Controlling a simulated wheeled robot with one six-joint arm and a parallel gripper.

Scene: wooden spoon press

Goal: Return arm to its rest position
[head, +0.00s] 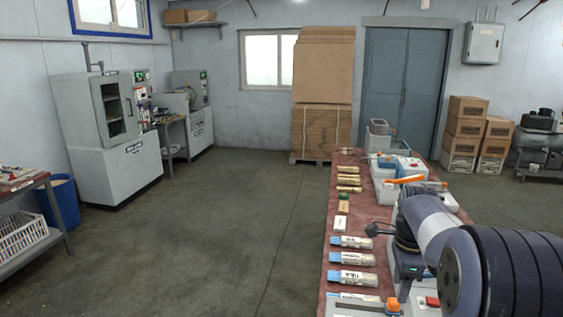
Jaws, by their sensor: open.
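My arm reaches in from the right edge over the red-topped work table (345,205). My gripper (406,290) hangs at the wrist's lower end above the near part of the table, pointing down. Its fingers are small and partly lost against the table clutter. It is open, and I see nothing held in it. The arm's large dark joint hides the near right part of the table.
Several labelled clear packets (352,259) lie along the table's left side. Bins (378,128) stand at its far end. A machine cabinet (108,130), cardboard stack (320,130) and boxes (466,125) line the walls. The floor (220,220) left of the table is clear.

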